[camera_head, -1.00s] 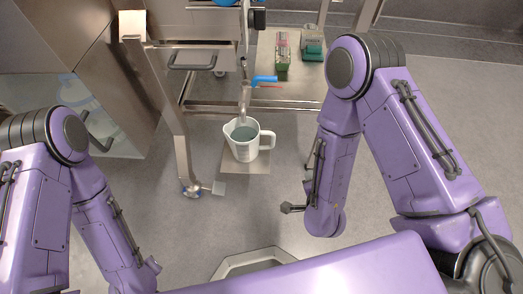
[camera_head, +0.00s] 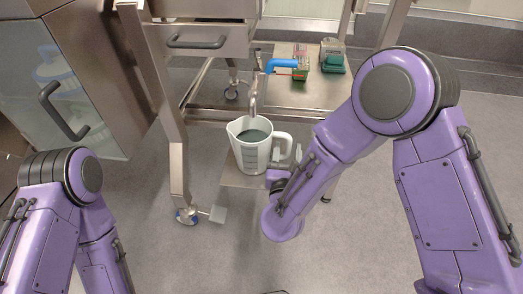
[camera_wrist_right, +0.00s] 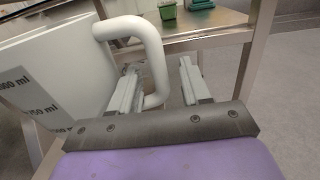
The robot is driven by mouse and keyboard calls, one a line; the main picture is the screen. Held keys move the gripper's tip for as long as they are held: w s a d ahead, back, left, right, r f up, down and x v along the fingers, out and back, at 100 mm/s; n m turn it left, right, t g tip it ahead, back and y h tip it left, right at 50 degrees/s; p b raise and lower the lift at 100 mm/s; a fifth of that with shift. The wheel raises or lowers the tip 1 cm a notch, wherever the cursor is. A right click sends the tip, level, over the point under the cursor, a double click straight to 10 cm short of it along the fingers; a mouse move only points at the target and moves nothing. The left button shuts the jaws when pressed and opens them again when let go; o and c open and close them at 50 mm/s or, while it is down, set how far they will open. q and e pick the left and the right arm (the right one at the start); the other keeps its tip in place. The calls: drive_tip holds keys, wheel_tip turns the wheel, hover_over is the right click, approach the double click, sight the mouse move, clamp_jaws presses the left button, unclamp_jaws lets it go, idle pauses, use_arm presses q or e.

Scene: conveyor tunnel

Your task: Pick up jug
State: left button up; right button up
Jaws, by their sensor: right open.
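The jug (camera_head: 252,153) is white with a measuring scale and holds greyish liquid. It stands upright on a small metal plate (camera_head: 236,180) under a tap (camera_head: 254,100) with a blue lever. Its handle (camera_head: 283,140) points right. My right gripper (camera_head: 286,162) is open beside the handle. In the right wrist view, the jug wall (camera_wrist_right: 60,70) fills the left side. There, the handle (camera_wrist_right: 153,60) passes between the two open fingers (camera_wrist_right: 160,84), one on the loop's inner side and one outside. Contact cannot be told. My left gripper is out of view.
A metal frame leg (camera_head: 178,170) with a blue caster stands left of the jug. A drawer (camera_head: 200,40) is at upper left. Grey floor in front is free.

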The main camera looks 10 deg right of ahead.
drive_tip(key=shift+x, duration=1.25)
clamp_jaws()
idle(0.4)
